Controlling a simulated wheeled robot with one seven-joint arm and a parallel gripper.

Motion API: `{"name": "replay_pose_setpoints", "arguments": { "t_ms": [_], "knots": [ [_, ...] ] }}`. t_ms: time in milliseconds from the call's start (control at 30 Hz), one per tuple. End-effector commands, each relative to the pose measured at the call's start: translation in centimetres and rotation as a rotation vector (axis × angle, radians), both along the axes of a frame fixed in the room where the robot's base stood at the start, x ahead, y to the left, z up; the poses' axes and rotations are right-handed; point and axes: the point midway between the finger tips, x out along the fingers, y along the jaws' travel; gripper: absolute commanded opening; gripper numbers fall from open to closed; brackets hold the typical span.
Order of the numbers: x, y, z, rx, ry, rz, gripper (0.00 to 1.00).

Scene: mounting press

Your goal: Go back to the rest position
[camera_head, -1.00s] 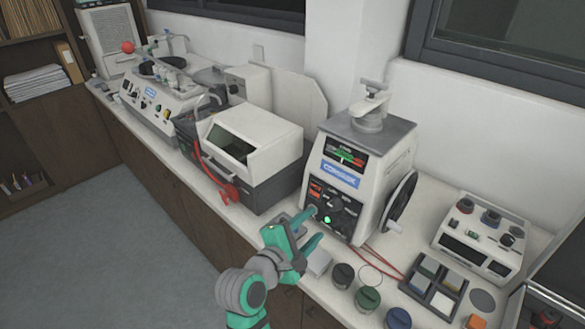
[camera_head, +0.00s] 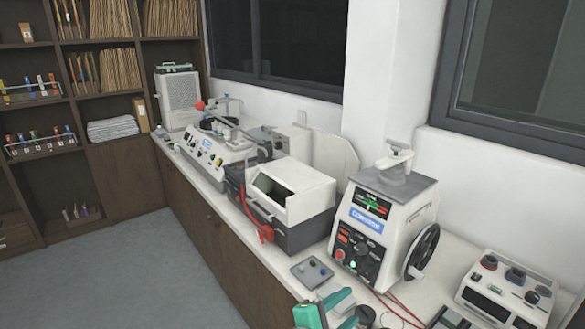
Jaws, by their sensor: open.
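My gripper (camera_head: 338,309) is at the bottom edge of the head view, open, with its green fingers apart and nothing seen between them. The rest of my arm is cut off by the frame. The mounting press (camera_head: 417,213) stands on the bench behind and right of the gripper, with a grey top, a black handwheel (camera_head: 421,252) on its right side and a lit green button (camera_head: 352,265) on its front panel. The gripper appears apart from the press.
A small grey plate (camera_head: 300,271) with small coloured pieces lies left of the press. A white-lidded machine (camera_head: 300,208) with a red handle stands farther left. A white control box (camera_head: 508,290) is at the right. Red cables lie on the bench. The floor at left is clear.

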Motion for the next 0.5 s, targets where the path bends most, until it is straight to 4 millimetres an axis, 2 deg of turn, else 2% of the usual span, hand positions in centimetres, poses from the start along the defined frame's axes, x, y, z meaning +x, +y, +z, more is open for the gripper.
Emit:
{"name": "replay_pose_setpoints", "arguments": {
  "t_ms": [267, 500],
  "knots": [
    [-0.5, 0.7, -2.4, 0.040, -0.033, 0.036, 0.46],
    [-1.4, 1.7, -5.3, 0.105, -0.080, 0.082, 0.46]
  ]
}}
